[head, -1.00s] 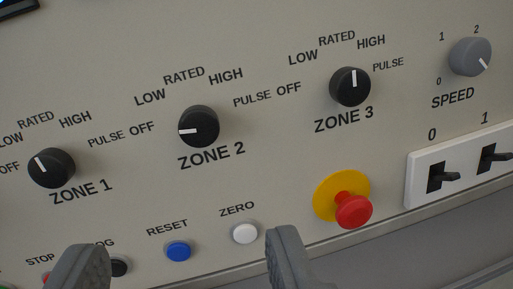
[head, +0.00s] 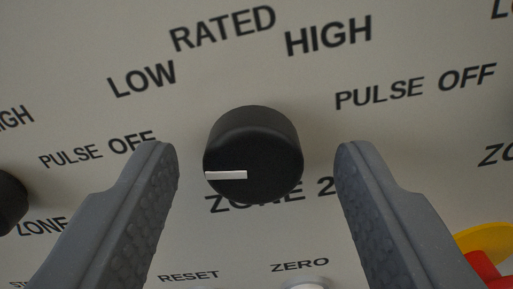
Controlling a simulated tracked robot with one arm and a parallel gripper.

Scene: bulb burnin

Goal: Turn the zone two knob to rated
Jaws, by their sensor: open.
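The zone two knob (head: 256,150) is a round black knob in the middle of the head view. Its white pointer line points left, toward the OFF mark. The RATED mark (head: 223,29) is printed above the knob, between LOW and HIGH. My gripper (head: 257,150) is open, with one grey finger on each side of the knob. Gaps show between both fingers and the knob, so neither appears to touch it. The ZONE 2 label is partly hidden under the knob.
The zone one knob (head: 9,203) is cut off at the left edge. The white ZERO button (head: 307,285) is at the bottom. The red emergency button (head: 484,268) on its yellow plate (head: 484,238) is at the lower right. The panel around the knob is flat.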

